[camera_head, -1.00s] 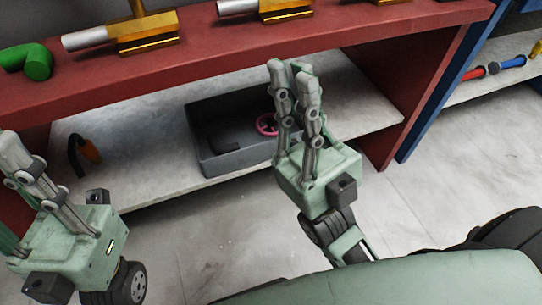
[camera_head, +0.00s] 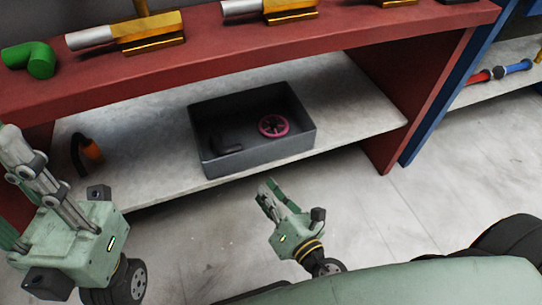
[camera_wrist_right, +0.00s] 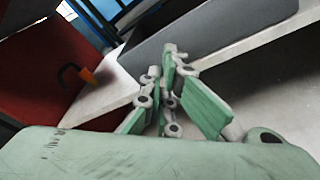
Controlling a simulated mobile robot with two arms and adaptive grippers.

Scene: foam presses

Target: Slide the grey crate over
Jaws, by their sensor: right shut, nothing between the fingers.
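The grey crate (camera_head: 262,160) sits on the pale lower shelf (camera_head: 365,120) under the red bench, near the shelf's front edge. It holds a pink wheel-like ring (camera_head: 273,125) and a dark curved piece (camera_head: 226,146). In the right wrist view the crate's grey side (camera_wrist_right: 210,38) fills the upper part. My right gripper (camera_head: 268,192) is shut and empty, low in front of the shelf and apart from the crate. Its fingers also show in the right wrist view (camera_wrist_right: 172,60).
An orange and black tool (camera_head: 88,150) stands on the shelf left of the crate. The red bench top (camera_head: 200,55) overhangs the shelf, and its red side panel (camera_head: 420,90) bounds the right. Bare shelf lies on both sides of the crate.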

